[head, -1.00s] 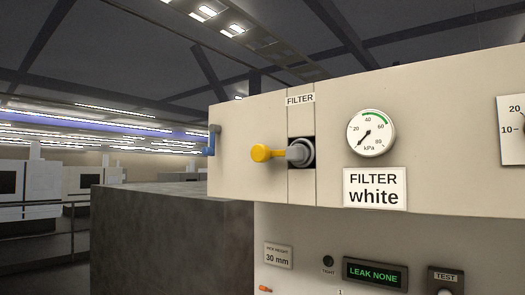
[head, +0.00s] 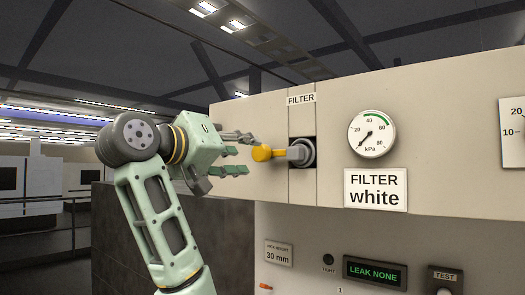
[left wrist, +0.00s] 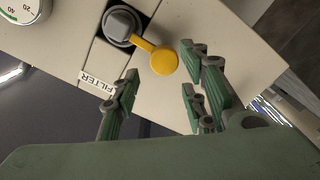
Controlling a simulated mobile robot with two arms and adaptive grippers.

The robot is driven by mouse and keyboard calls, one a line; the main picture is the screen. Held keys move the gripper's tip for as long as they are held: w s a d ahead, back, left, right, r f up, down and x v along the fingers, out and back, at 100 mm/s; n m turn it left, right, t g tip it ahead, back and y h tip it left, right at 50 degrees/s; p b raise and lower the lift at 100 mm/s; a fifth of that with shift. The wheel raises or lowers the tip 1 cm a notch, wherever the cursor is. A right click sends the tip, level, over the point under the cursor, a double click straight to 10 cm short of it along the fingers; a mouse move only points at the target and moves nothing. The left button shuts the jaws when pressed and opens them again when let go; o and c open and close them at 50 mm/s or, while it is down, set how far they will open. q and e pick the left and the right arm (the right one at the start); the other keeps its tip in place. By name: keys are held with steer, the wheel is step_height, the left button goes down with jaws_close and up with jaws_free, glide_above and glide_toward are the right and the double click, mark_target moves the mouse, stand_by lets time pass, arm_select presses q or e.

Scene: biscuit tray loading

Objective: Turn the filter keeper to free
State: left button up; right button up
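The filter keeper (head: 264,153) is a grey knob with a lever ending in a yellow tip, on the cream panel under the FILTER label (head: 300,99). Its lever points left, about level, in the head view. I cannot tell whether a finger touches the tip. My right gripper is not in view.
A pressure gauge (head: 371,134) and a FILTER white sign (head: 375,190) sit right of the keeper. Below are a LEAK NONE display (head: 375,273) and a TEST button (head: 444,291). A dark block (head: 110,235) stands at the left, behind my arm.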

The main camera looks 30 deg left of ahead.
mark_target(260, 150)
arm_select(q)
steer(key=w+p, duration=0.1)
steer(key=w, duration=0.1)
steer(key=w+p, duration=0.1)
steer(key=w, duration=0.1)
steer(key=w+p, duration=0.2)
steer(key=w, duration=0.1)
steer(key=shift+d+r, duration=0.2)
steer(key=shift+d, duration=0.1)
steer(key=shift+w, duration=0.4)
steer(key=shift+f, duration=0.1)
